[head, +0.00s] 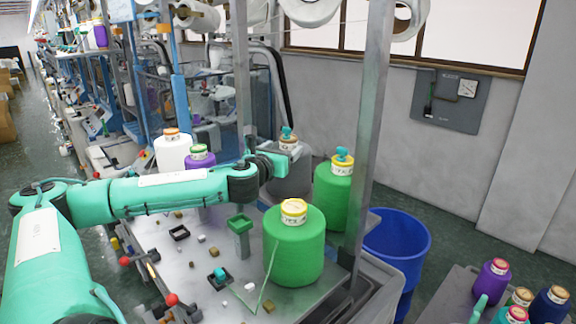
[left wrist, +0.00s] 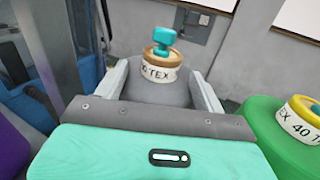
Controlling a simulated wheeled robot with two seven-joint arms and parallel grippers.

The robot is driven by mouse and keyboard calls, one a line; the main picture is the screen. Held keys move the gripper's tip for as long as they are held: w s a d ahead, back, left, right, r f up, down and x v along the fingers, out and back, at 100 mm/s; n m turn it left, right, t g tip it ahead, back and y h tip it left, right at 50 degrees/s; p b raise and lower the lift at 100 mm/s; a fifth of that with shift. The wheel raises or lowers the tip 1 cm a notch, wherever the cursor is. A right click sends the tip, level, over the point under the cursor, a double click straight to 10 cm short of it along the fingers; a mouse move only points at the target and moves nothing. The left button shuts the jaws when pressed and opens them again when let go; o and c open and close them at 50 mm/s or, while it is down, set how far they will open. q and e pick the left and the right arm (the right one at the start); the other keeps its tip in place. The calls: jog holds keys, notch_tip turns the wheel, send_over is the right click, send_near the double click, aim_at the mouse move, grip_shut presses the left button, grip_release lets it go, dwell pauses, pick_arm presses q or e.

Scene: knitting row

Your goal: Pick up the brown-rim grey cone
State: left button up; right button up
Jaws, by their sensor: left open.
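The brown-rim grey cone (head: 290,180) stands at the back of the machine table, behind the large green cone. It has a white label band, a brown rim and a teal piece on top. In the left wrist view the grey cone (left wrist: 158,92) is straight ahead, its label reading 40 TEX. My left gripper (head: 284,160) is open at the cone's upper part. In the left wrist view its two fingers lie on either side of the grey cone. Whether they touch it I cannot tell. The cone's lower part is hidden in that view. My right gripper is not in view.
A large green cone (head: 294,250) stands in front, and another green cone (head: 333,195) is close on the right. A purple cone (head: 200,160) and a white cone (head: 172,152) stand left, behind my arm. A metal post (head: 370,130) rises at right, near a blue bin (head: 398,245).

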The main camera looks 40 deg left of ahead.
pick_arm(q)
jog(key=shift+p+x, duration=0.45)
jog(key=shift+x, duration=0.9)
grip_shut()
jog(key=shift+r, duration=0.1)
